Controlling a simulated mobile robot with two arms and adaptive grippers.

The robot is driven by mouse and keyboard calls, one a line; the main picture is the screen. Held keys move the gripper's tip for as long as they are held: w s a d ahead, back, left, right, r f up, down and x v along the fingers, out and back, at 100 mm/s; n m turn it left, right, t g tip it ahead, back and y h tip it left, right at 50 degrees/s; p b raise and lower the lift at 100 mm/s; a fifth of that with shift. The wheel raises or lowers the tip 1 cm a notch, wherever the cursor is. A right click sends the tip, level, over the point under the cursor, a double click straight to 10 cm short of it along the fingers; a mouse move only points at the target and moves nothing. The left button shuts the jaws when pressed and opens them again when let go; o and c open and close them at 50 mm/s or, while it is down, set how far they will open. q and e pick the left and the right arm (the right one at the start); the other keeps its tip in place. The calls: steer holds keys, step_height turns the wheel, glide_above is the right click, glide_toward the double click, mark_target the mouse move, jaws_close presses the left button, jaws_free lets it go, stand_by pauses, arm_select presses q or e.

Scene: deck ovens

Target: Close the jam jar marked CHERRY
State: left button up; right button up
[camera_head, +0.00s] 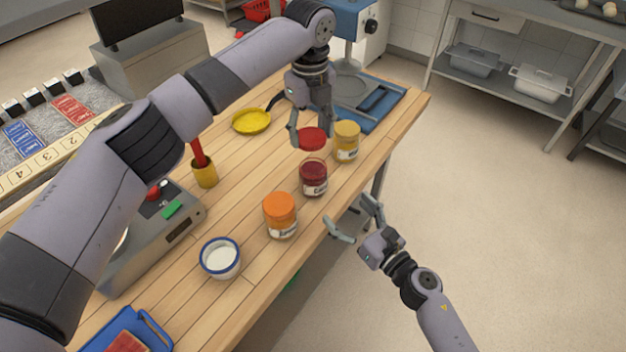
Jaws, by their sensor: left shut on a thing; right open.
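A jar of dark red jam (313,179) stands upright on the wooden table, its top open; its label is too small to read surely. My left gripper (312,137) is shut on a red lid (312,138) and holds it above the red jar, apart from it and slightly toward the back. A jar with an orange lid (280,215) stands in front of the red jar. A jar with a yellow lid (346,141) stands behind it to the right. My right gripper (352,220) is open and empty, beyond the table's right edge.
A white bowl with a blue rim (220,258) stands near the front. A yellow pan (251,121), a yellow cup with a red utensil (205,172) and a scale-like device (154,240) are to the left. A blue tray (362,117) lies at the back.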

mark_target(321, 183)
arm_select(q)
steer(key=shift+w+d+m, duration=0.15)
steer(key=shift+d+m, duration=0.1)
steer(key=shift+m, duration=0.35)
arm_select(e)
steer(key=shift+a+r+n, duration=0.3)
steer(key=shift+r+n, duration=0.5)
steer(key=shift+n, duration=0.1)
steer(key=x, duration=1.2)
steer(key=shift+s+a+r, duration=0.1)
steer(key=shift+c, duration=0.3)
steer(key=c, duration=1.7)
arm_select(q)
steer(key=shift+f, duration=2.45)
